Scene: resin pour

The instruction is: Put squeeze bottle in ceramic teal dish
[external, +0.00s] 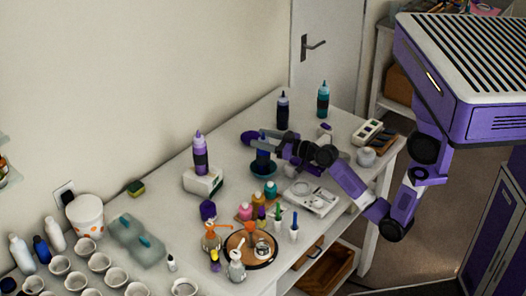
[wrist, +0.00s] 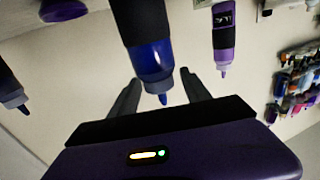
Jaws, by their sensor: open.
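A blue squeeze bottle (wrist: 153,60) with a black band stands upright between my gripper's fingers in the wrist view, which looks upside down. Its base is out of that frame. In the external view the bottle (external: 263,157) is partly covered by my gripper (external: 262,146). A teal dish (external: 263,169) shows low around the bottle's base, and the bottle appears to stand in it; exact contact is too small to tell. My gripper (wrist: 160,91) is open, with one finger on each side of the bottle's nozzle end.
A purple squeeze bottle (external: 200,150) stands on a white box to the left. A dark bottle (external: 283,110) and a teal bottle (external: 323,100) stand behind. A purple dish (external: 249,138) is close by. Small colored bottles (external: 258,200) and a white tray (external: 312,196) are in front.

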